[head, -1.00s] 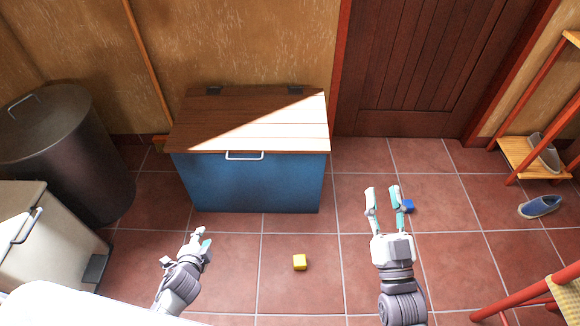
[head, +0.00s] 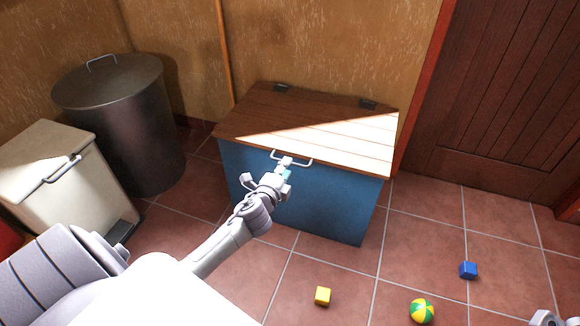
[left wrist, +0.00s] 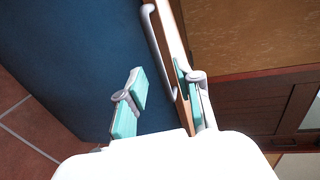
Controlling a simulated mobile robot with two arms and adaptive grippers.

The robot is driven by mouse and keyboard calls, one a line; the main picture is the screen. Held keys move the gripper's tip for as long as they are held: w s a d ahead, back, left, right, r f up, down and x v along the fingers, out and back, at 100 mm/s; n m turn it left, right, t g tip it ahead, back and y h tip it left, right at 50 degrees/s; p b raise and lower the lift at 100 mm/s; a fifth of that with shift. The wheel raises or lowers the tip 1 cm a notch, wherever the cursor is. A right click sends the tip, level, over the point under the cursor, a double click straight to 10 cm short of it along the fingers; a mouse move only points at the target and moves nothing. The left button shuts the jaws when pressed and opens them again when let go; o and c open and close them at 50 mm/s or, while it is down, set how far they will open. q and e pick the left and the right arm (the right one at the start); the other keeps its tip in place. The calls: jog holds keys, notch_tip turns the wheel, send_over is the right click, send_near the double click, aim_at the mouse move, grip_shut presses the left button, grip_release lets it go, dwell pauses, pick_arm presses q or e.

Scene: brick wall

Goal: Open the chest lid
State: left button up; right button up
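The chest (head: 330,205) has a blue body and a brown wooden lid (head: 300,110), which lies closed in the head view. A pale bar handle (head: 305,162) is on the lid's front edge. My left gripper (head: 267,173) is in front of the chest at the handle's left part, fingers apart. In the left wrist view the handle (left wrist: 158,50) runs ahead of the gap between the open fingers (left wrist: 162,82); I cannot tell whether they touch it. Only a small piece of my right gripper (head: 545,318) shows at the bottom right corner; its fingers cannot be made out.
A dark metal bin (head: 125,120) and a cream pedal bin (head: 60,175) stand left of the chest. A yellow cube (head: 323,296), a green-yellow ball (head: 422,311) and a blue cube (head: 468,270) lie on the tiled floor. A wooden door (head: 490,110) is at the right.

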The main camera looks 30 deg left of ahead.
pick_arm(q)
jog(key=shift+b+x, duration=0.45)
jog(key=shift+x, duration=1.5)
grip_shut()
